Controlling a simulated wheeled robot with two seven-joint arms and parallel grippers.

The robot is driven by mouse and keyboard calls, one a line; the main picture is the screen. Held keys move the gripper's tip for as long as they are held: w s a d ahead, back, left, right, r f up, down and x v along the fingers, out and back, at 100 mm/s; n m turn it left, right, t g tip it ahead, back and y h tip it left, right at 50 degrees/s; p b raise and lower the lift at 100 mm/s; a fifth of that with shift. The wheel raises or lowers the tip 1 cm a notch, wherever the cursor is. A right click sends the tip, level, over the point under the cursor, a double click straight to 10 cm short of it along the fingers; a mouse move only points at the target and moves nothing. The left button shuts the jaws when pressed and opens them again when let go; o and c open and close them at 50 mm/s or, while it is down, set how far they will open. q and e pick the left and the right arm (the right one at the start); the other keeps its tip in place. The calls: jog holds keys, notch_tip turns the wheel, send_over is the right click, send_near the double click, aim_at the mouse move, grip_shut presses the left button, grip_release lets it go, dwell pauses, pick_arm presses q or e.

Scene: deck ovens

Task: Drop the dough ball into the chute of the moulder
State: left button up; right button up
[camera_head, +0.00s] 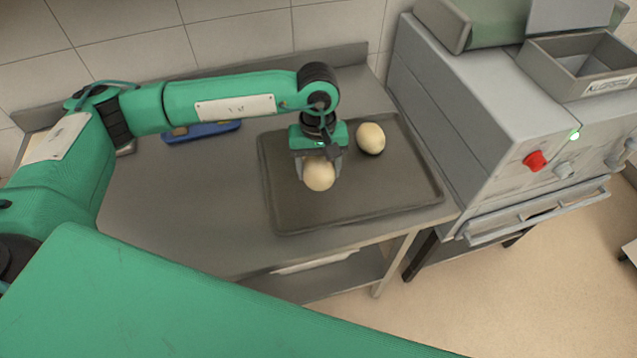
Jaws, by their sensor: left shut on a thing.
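My left gripper (319,168) is shut on a pale dough ball (319,175). It holds the ball over the left middle part of the dark tray (390,195); I cannot tell whether the ball touches the tray. A second dough ball (370,137) lies on the tray to the right of the gripper. The moulder (480,110) is a grey machine at the right. Its open rectangular chute (585,58) is on top, with a labelled front. My right gripper is not in view.
The tray lies on a steel table (190,215) with a raised back edge. A blue object (202,131) lies at the back, behind my left arm. The moulder has a red button (535,161), a green light (575,135) and a front bar (540,215). The table's left middle is clear.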

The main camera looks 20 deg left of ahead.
aim_at(318, 161)
pick_arm(q)
notch_tip(318, 161, up, 13)
jog(key=b, duration=0.2)
jog(key=shift+b, duration=0.3)
jog(key=shift+s, duration=0.1)
